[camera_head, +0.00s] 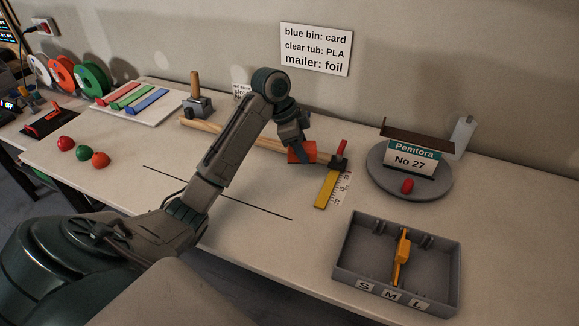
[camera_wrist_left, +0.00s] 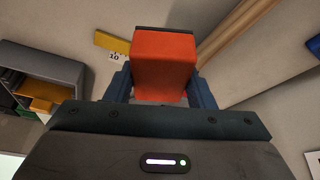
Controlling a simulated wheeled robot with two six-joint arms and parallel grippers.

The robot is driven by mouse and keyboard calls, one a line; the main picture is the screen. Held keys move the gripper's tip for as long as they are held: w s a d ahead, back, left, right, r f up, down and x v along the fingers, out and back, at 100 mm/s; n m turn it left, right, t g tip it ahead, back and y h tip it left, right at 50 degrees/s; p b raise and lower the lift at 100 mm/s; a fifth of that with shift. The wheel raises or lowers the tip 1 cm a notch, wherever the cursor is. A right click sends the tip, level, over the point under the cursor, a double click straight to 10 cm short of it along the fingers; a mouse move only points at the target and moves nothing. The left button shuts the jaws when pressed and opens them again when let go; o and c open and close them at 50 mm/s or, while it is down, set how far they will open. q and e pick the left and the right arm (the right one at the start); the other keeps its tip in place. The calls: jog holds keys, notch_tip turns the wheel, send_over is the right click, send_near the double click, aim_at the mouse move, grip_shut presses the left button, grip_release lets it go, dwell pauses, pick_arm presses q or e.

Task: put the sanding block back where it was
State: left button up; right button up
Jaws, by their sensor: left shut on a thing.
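The sanding block, an orange-red block (camera_head: 298,152), is between the fingers of my left gripper (camera_head: 303,150). In the left wrist view the block (camera_wrist_left: 163,62) fills the space between the two blue-grey fingers (camera_wrist_left: 162,88), which are shut on it. In the head view it is at the wooden rail (camera_head: 228,132), left of the yellow ruler piece (camera_head: 326,188). I cannot tell whether it touches the table or the rail. My right gripper is not in view.
A grey tray marked S, M, L (camera_head: 345,262) holds an orange tool (camera_head: 402,255). A round grey turntable (camera_head: 432,188) carries a Pemtora box (camera_head: 409,158) and a red piece (camera_head: 407,186). Several balls (camera_head: 84,153) lie left. A thin black line (camera_head: 218,193) crosses clear table.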

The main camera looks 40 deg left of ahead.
aim_at(306, 178)
pick_arm(q)
notch_tip(306, 178, down, 4)
jog(key=shift+d, duration=0.15)
notch_tip(306, 178, down, 4)
jog(key=shift+r+p, duration=0.15)
jog(key=shift+p, duration=0.4)
jog(key=shift+f, duration=0.2)
jog(key=o, duration=0.9)
jog(key=shift+r, duration=0.2)
jog(key=shift+b+v, duration=1)
jog(key=shift+v, duration=4.95)
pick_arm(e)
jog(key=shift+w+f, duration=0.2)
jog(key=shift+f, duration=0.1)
